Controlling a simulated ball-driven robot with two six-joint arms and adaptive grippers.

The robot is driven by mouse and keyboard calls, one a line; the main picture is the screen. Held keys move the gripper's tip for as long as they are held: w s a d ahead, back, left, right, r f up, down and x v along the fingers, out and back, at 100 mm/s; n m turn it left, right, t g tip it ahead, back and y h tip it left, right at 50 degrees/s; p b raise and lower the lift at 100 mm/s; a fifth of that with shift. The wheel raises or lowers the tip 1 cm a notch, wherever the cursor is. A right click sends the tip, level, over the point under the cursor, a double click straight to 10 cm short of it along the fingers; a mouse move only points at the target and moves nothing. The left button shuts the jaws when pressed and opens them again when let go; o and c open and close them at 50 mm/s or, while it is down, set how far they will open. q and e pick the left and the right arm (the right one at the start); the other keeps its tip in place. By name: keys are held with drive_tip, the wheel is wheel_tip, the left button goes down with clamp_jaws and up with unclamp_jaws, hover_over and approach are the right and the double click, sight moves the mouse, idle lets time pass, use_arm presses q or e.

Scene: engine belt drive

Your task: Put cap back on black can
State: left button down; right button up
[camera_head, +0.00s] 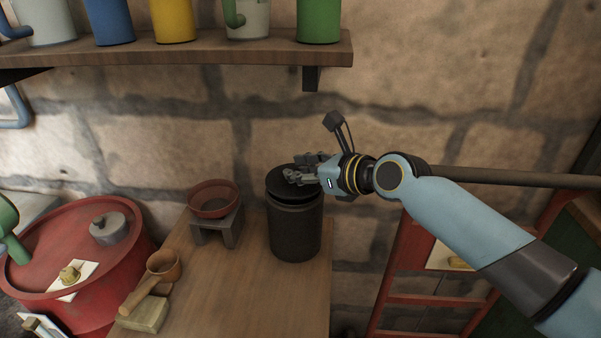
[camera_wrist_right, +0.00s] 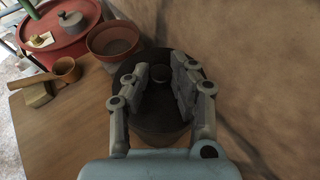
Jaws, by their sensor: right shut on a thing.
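The black can (camera_head: 295,232) stands upright near the right edge of the wooden table. A flat, round black cap (camera_head: 279,184) is at the top of the can; I cannot tell whether it is fully seated. My right gripper (camera_head: 297,177) comes in from the right at the cap. The fingers hide part of the cap and rim. My left gripper is not in view.
A red bowl (camera_head: 214,198) on a small stand (camera_head: 217,229) is left of the can. A wooden ladle (camera_head: 150,283) lies at front left. A red drum (camera_head: 62,245) carries a grey lidded pot (camera_head: 108,227). A shelf (camera_head: 180,55) with mugs hangs above.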

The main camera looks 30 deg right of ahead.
drive_tip(key=shift+r, duration=0.1)
drive_tip(key=shift+f, duration=0.6)
drive_tip(key=o, duration=0.9)
